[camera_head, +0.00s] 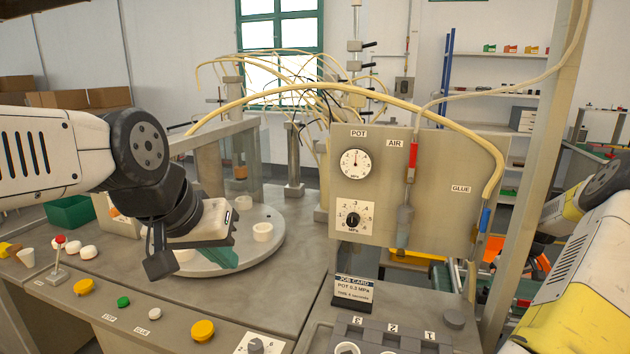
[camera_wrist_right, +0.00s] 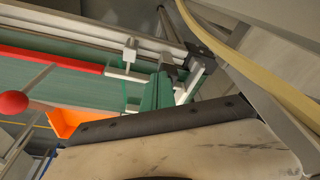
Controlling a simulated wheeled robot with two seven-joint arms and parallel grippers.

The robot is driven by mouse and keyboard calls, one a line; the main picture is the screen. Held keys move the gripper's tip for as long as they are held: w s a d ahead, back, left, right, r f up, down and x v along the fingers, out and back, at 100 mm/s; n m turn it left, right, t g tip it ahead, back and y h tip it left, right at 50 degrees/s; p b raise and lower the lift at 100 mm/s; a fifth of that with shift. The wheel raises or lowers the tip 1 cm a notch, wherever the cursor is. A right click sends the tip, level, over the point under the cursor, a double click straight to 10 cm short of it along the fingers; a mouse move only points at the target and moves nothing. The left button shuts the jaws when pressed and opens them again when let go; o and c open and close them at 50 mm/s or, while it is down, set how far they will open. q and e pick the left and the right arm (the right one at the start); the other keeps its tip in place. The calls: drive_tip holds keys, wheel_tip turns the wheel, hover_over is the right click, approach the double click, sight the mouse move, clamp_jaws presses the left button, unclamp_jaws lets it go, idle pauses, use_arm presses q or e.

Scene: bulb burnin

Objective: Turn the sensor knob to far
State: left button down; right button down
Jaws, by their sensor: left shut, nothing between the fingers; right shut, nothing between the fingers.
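A dark knob on a white plate (camera_head: 257,345) sits at the bottom edge of the head view, on the front of the bench, and is partly cut off; I cannot read its label. Another black knob (camera_head: 352,219) sits on a dial plate marked MPa on the upright panel. My left gripper (camera_head: 226,258) is shut and empty, over the front of the round turntable (camera_head: 268,251), behind and above the bottom knob and apart from it. My right gripper (camera_wrist_right: 158,92) shows in the right wrist view, shut and empty; in the head view only its arm shows.
Yellow buttons (camera_head: 203,330), a green button (camera_head: 123,301) and a red-topped lever (camera_head: 59,256) line the bench front. A job card stand (camera_head: 352,291) stands right of the bottom knob. The grey panel (camera_head: 430,160) carries a gauge and hoses. White cups stand on the turntable.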

drive_tip(key=shift+a, duration=0.35)
idle(0.3)
drive_tip(key=shift+a, duration=0.25)
wheel_tip(320, 180, up, 6)
drive_tip(key=shift+s+d, duration=0.15)
drive_tip(key=shift+s, duration=0.3)
idle(0.4)
